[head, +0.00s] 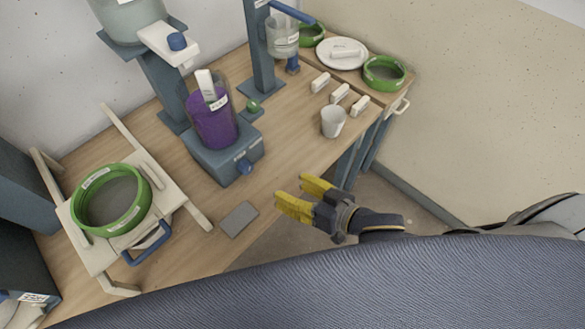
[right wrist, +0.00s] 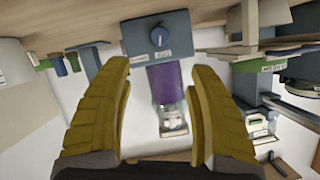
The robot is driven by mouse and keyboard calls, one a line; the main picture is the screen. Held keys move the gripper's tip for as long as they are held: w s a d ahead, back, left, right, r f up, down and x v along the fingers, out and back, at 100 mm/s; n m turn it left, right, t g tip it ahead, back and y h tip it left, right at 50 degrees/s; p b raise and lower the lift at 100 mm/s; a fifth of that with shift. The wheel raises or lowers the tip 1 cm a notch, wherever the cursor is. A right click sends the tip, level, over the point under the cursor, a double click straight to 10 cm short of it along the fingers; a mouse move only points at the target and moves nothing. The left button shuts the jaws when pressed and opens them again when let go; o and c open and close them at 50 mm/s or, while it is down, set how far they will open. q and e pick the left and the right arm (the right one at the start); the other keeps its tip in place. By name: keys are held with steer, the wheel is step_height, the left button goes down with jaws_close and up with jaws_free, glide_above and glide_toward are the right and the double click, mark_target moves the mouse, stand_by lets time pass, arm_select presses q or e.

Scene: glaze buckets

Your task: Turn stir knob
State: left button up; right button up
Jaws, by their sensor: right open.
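The stir knob is a small blue knob (head: 244,167) on the front of the blue-grey stirrer base (head: 222,158). A clear container with purple liquid (head: 214,128) stands on that base. In the right wrist view the blue knob (right wrist: 158,36) shows with a white mark on its face, above and between the fingers, and nothing touches it. My right gripper (head: 289,192) has yellow fingers, is open and empty, and sits to the right of and below the knob in the head view, apart from it. My left gripper is not in view.
A grey flat pad (head: 238,219) lies near the table's front edge. A white cup (head: 333,122) and small white labelled blocks (head: 340,92) stand to the right. A green ring sieve (head: 112,200) sits on a wooden frame at left. A blue-grey stand (head: 262,60) rises behind.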

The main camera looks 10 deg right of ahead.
steer(key=s+a+r+m+t+y, duration=0.2)
steer(key=r+m+y, duration=0.2)
steer(key=r, duration=0.5)
steer(key=s+a+r+m+t+y, duration=0.2)
steer(key=r+m+t+y, duration=0.1)
steer(key=r+m, duration=0.3)
steer(key=shift+r+m+y, duration=0.4)
steer(key=shift+r+y, duration=0.2)
steer(key=shift+r, duration=0.8)
steer(key=shift+s+a+t, duration=0.1)
steer(key=shift+t, duration=0.2)
